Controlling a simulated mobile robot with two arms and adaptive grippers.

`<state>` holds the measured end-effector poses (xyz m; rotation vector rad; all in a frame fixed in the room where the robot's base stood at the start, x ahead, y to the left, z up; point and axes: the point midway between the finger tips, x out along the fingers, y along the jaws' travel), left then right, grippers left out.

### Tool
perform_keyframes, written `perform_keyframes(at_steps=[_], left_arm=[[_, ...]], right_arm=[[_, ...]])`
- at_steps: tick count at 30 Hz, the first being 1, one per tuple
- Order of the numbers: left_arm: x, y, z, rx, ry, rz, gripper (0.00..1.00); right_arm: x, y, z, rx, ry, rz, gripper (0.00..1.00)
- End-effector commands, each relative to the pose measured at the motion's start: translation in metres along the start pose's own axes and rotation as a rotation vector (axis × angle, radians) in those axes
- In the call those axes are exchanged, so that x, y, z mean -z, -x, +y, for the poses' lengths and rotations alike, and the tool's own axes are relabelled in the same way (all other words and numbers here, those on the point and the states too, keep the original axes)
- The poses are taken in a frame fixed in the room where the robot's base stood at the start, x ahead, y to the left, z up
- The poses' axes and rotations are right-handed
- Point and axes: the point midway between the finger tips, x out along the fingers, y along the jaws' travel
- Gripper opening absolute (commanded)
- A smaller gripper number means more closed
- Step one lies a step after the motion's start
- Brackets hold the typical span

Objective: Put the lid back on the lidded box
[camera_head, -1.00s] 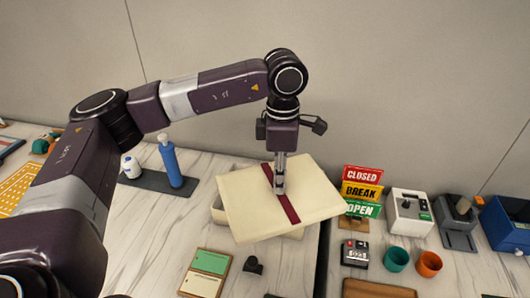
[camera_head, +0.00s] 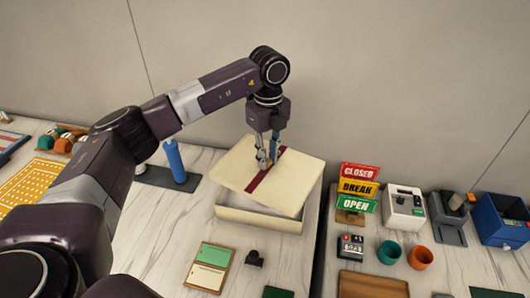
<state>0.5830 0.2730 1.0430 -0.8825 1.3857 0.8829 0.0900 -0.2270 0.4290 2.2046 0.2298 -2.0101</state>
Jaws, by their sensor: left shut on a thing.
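The cream lid (camera_head: 290,182) with a dark red band across it is tilted and turned relative to the cream lidded box (camera_head: 258,219). It covers much of the box's top, while the box's front wall and right side show past it. I cannot tell whether the lid touches the box rim. My left gripper (camera_head: 265,163) points down and is shut on the lid at its red band, near the middle. What it grips exactly is partly hidden by the fingers. My right gripper is not in view.
A blue bottle (camera_head: 174,160) stands left of the box. Green and cream panels (camera_head: 209,268) and a small black object (camera_head: 254,258) lie in front. Signs (camera_head: 357,188), devices and two cups (camera_head: 420,257) stand to the right, past a gap between tables.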

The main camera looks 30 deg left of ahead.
Motion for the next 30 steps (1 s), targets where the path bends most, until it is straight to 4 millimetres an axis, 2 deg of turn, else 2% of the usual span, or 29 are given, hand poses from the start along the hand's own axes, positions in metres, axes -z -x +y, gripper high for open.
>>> perform_keyframes(at_steps=[3, 9, 17, 30], left_arm=[[-0.006, -0.002, 0.001, -0.001, 0.163, 0.001, 0.00], [-0.010, -0.004, 0.002, 0.001, 0.290, 0.000, 0.00], [-0.010, -0.016, 0.002, 0.001, 0.299, -0.001, 0.00], [-0.010, -0.057, 0.002, 0.000, 0.297, -0.001, 0.00]], right_arm=[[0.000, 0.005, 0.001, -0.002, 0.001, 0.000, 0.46], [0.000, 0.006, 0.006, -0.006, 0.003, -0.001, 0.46], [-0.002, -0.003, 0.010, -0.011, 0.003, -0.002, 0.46], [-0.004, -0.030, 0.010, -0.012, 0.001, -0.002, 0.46]])
